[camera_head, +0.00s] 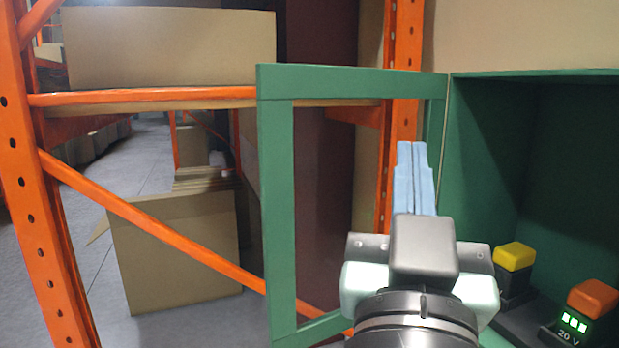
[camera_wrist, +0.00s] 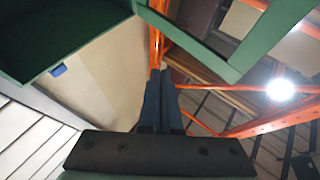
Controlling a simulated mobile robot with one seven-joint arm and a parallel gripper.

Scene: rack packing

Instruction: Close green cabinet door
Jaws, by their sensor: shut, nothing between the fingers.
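The green cabinet (camera_head: 487,150) is at the right in the head view, with its front open. Its green framed door (camera_head: 277,210) stands swung open to the left, and I see the rack through its middle. In the wrist view the cabinet (camera_wrist: 75,28) is at upper left and the door (camera_wrist: 258,45) at upper right. My gripper (camera_head: 413,148) has its blue fingers together and empty. In the head view it overlaps the hinge side of the door; in the wrist view its fingertips (camera_wrist: 160,72) show between cabinet and door. I cannot see any contact with the door.
Inside the cabinet are a yellow-topped battery (camera_head: 515,257) and an orange-topped battery (camera_head: 592,298). An orange rack (camera_head: 40,225) with cardboard boxes (camera_head: 175,250) stands behind the door and to the left. Grey floor (camera_head: 85,190) is visible beyond the rack.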

